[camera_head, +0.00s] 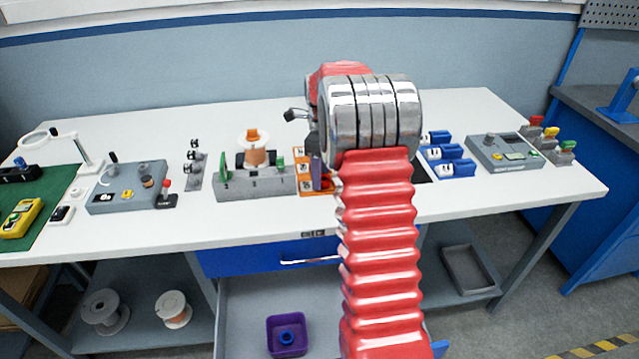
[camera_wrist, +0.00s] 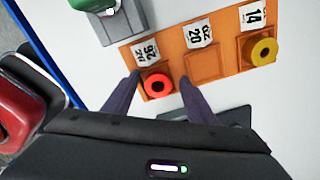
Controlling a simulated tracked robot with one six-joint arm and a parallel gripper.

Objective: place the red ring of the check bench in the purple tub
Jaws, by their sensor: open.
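The red ring (camera_wrist: 156,85) sits in the end pocket of an orange rack (camera_wrist: 171,58), by the label 26, in the wrist view. My gripper (camera_wrist: 161,80) is open, its two dark purple fingers on either side of the ring with gaps showing. I cannot tell how high the fingertips are above the rack. In the head view the rack (camera_head: 303,155) and my gripper are partly hidden behind my red arm. The purple tub (camera_head: 290,352) stands in the open drawer below the bench, with a blue ring-like piece (camera_head: 287,337) inside.
The rack's middle pocket, labelled 20, is empty; a yellow ring (camera_wrist: 263,50) is in the pocket labelled 14. A grey fixture with a copper spool (camera_head: 255,180) stands left of the rack. Blue blocks (camera_head: 450,158) stand to the right. The drawer (camera_head: 245,310) around the tub looks clear.

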